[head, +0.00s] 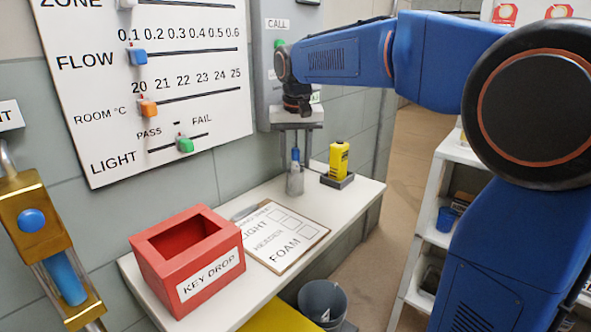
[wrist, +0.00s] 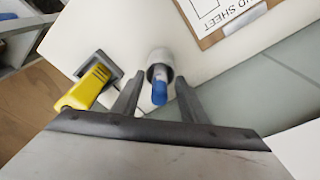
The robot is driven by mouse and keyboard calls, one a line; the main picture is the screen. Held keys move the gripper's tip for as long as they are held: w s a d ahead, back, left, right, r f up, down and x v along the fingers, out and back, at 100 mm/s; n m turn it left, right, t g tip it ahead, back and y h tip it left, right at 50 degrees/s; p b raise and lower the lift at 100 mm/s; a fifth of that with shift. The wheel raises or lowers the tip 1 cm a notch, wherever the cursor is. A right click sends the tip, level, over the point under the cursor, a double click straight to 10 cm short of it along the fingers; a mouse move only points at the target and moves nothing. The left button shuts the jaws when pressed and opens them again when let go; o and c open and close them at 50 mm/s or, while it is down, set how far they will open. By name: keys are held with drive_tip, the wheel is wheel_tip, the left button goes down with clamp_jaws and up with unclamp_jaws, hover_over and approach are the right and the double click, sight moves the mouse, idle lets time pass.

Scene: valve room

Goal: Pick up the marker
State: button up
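The blue marker (head: 295,157) stands in a small grey cup (head: 295,184) on the white shelf. In the wrist view the marker (wrist: 159,88) pokes out of the mouth of the cup (wrist: 159,60). My gripper (head: 296,150) points down above the cup. In the wrist view my gripper (wrist: 158,82) is open, one finger on each side of the marker, with gaps on both sides. I see no contact with the marker. The lower part of the marker is hidden inside the cup.
A yellow device (head: 339,160) stands in a dark holder right of the cup. A clipboard (head: 280,236) and a red key drop box (head: 190,262) are on the shelf to the left. A wall-mounted grey call box (head: 262,90) is close behind my gripper.

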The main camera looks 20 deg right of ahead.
clamp_jaws()
wheel_tip(320, 180, up, 10)
idle(0.8)
